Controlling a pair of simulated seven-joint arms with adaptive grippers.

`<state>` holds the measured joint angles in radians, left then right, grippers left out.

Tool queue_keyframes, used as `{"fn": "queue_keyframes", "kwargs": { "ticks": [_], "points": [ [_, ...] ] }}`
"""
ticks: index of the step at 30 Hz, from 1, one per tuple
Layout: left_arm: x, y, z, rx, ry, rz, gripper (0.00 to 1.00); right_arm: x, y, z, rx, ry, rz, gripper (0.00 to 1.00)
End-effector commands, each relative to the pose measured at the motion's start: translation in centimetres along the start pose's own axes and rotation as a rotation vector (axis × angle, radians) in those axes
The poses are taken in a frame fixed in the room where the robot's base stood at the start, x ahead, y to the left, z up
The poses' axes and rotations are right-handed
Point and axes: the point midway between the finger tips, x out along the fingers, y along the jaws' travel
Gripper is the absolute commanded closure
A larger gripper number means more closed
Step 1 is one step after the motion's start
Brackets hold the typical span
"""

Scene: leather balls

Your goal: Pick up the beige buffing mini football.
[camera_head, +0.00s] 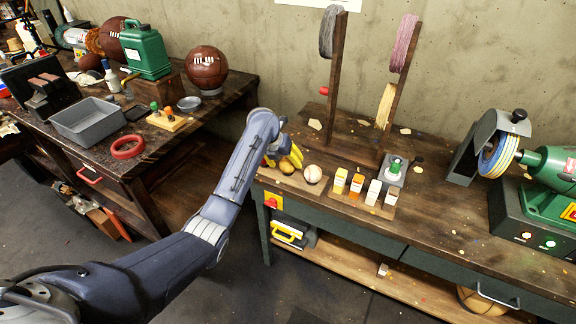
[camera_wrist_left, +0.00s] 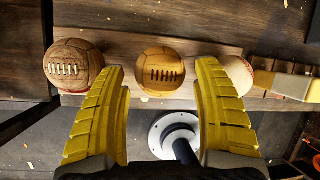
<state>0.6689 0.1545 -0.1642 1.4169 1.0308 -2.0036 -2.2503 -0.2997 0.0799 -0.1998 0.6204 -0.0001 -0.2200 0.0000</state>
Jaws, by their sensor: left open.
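A tan-beige mini football (camera_wrist_left: 161,74) with dark laces sits in the middle of a row of balls on a wooden board at the bench's edge. In the head view the beige ball (camera_head: 286,168) shows just below my left gripper (camera_head: 290,156). In the left wrist view my left gripper (camera_wrist_left: 160,68) is open, its yellow fingers pointing towards the ball, one to each side in the picture. Nothing is held. I cannot tell how far the fingertips are from the ball. My right gripper is not in view.
A browner laced ball (camera_wrist_left: 74,65) lies left of the beige one in the wrist view, and a white baseball (camera_wrist_left: 237,75) lies right, partly behind a finger. Small bottles (camera_head: 356,186) stand right of the balls. A thread stand (camera_head: 335,90) rises behind. A buffing machine (camera_head: 548,175) stands far right.

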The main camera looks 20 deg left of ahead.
Motion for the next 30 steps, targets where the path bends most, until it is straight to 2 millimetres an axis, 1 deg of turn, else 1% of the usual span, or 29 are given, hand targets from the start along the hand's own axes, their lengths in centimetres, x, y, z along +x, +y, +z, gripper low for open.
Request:
{"fn": "queue_keyframes", "kwargs": {
  "ticks": [3,6,9,17,26,30],
  "points": [
    [1.3,-0.1,0.0,-0.003,0.001,-0.002,0.32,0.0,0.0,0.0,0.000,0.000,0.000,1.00],
    [2.0,0.0,0.0,-0.002,0.000,-0.001,0.32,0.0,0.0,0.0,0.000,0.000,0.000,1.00],
    [2.3,0.0,0.0,-0.001,0.000,-0.001,0.32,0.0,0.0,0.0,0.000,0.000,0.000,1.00],
    [2.3,0.0,0.0,0.000,-0.001,0.000,0.33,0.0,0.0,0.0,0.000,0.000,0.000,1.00],
    [2.3,0.0,0.0,0.000,-0.001,0.000,0.68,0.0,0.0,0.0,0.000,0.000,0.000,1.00],
    [2.3,0.0,0.0,0.000,-0.001,-0.001,0.69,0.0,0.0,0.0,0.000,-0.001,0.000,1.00]
  ]
}}
